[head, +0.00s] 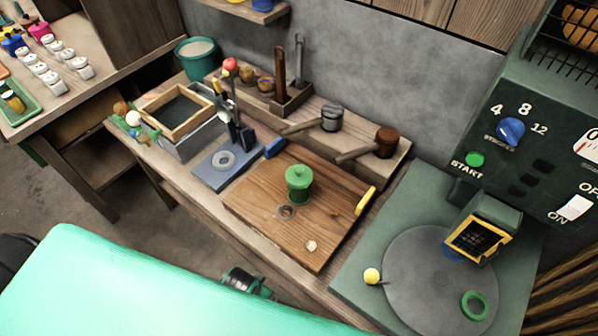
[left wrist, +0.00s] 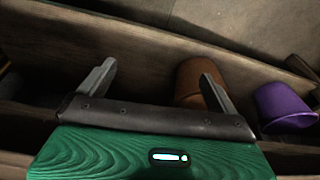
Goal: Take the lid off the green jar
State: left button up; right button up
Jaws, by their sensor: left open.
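The green jar (head: 298,190) stands upright on a wooden board on the workbench. Its green lid (head: 298,173) with a small knob sits on top. My left gripper (left wrist: 158,85) shows in the left wrist view, its two fingers apart with nothing gripped between them. A brown cup (left wrist: 192,82) lies beyond the right finger, partly hidden by it. The jar is not in the left wrist view. My right gripper cannot be made out in either view.
The wooden board (head: 255,195) has a blue and a yellow handle. A grey stand (head: 222,163) with tools is left of it; a ledge with small pots runs behind. A green machine (head: 400,215) with a round plate stands right. A purple cup (left wrist: 282,105) shows in the left wrist view.

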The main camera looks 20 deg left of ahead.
pick_arm(q)
jog(key=w+d+r+m+t+h, duration=0.1)
jog(key=w+d+r, duration=0.1)
jog(key=r, duration=1.2)
jog(key=w+d+r+m+h, duration=0.1)
jog(key=d+r+m, duration=0.1)
jog(key=r, duration=1.2)
jog(key=w+d+r+m+h, duration=0.1)
jog(key=w+d+r+m, duration=0.35)
jog(key=w+d, duration=0.2)
jog(key=m+g+y, duration=0.4)
jog(key=m, duration=0.8)
send_near(298, 169)
notch_tip(298, 169, down, 5)
jog(key=shift+a+f+p, duration=0.1)
jog(key=shift+a+p, duration=0.05)
jog(key=shift+p, duration=0.95)
jog(key=shift+s+f+p, duration=0.1)
jog(key=shift+f+p, duration=0.25)
jog(key=shift+f, duration=0.15)
notch_tip(298, 169, down, 4)
jog(key=shift+f+p, duration=0.2)
jog(key=shift+p, duration=0.4)
pick_arm(e)
jog(key=r, duration=0.4)
jog(key=shift+s+a+r, duration=0.1)
jog(key=shift+s+a, duration=0.05)
jog(key=shift+a, duration=0.15)
